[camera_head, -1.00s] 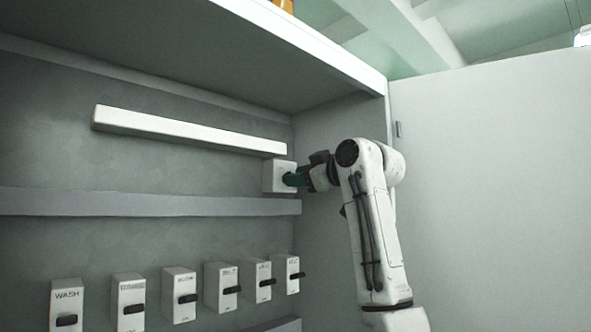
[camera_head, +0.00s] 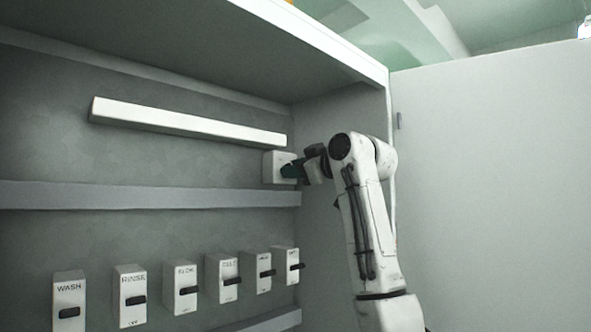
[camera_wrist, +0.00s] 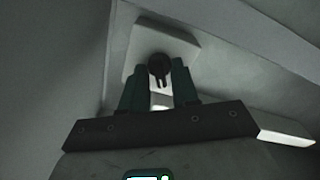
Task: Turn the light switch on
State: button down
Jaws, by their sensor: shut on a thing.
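The light switch is a white square box (camera_head: 272,167) on the cabinet's back wall, just below the right end of a white light bar (camera_head: 185,124). My gripper (camera_head: 291,170) reaches it from the right, and its green fingers cover part of the box's front. In the wrist view, the switch's white plate (camera_wrist: 180,46) carries a dark round knob (camera_wrist: 159,67) with a slotted or pronged part. The fingers of my gripper (camera_wrist: 157,72) stand on both sides of the knob and are shut on it. The exact contact is dark and hard to see.
Below a grey ledge (camera_head: 130,195) is a row of several white boxes with dark levers, the leftmost labelled WASH (camera_head: 68,290). A shelf (camera_head: 170,50) overhangs above. The cabinet's side panel (camera_head: 490,200) is on the right, behind my arm.

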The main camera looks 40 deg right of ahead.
jog(key=m, duration=1.1)
jog(key=shift+d+m, duration=0.15)
jog(key=shift+m, duration=0.25)
dwell(0.4)
jog(key=c, duration=1.2)
grip_release()
